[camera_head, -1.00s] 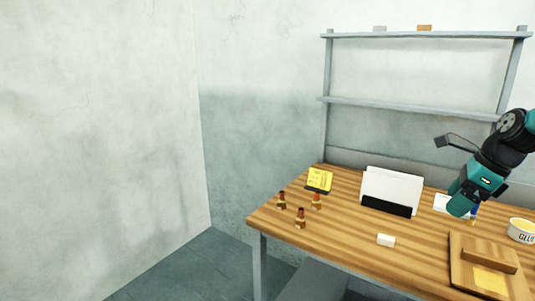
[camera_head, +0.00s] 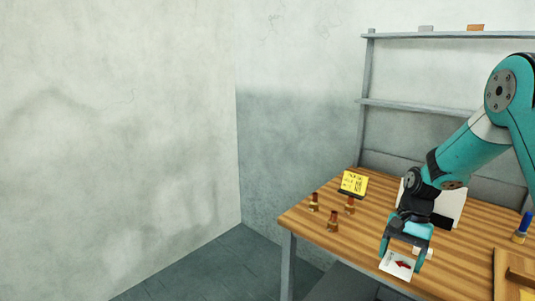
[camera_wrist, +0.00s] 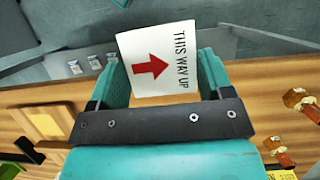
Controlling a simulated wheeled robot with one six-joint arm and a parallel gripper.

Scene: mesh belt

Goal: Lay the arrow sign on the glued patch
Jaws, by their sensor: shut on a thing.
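My gripper (camera_head: 404,255) is shut on the arrow sign (camera_head: 397,265), a white card with a red arrow. It holds the card above the front part of the table. In the wrist view the sign (camera_wrist: 157,62) sits between the two fingers, its red arrow pointing right beside the words "THIS WAY UP". The wooden board (camera_head: 507,262) is at the right edge of the head view, with a sliver of its yellow patch (camera_head: 527,295) showing. The wrist view shows the board (camera_wrist: 22,116) at left with the yellow patch (camera_wrist: 44,123), well apart from the sign.
Several small brown bottles (camera_head: 332,222) and a yellow sign (camera_head: 354,183) stand on the table's left. A white panel (camera_head: 452,205) stands behind my arm. A blue-handled brush (camera_head: 524,226) stands at right. A shelf (camera_head: 450,107) rises at the back.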

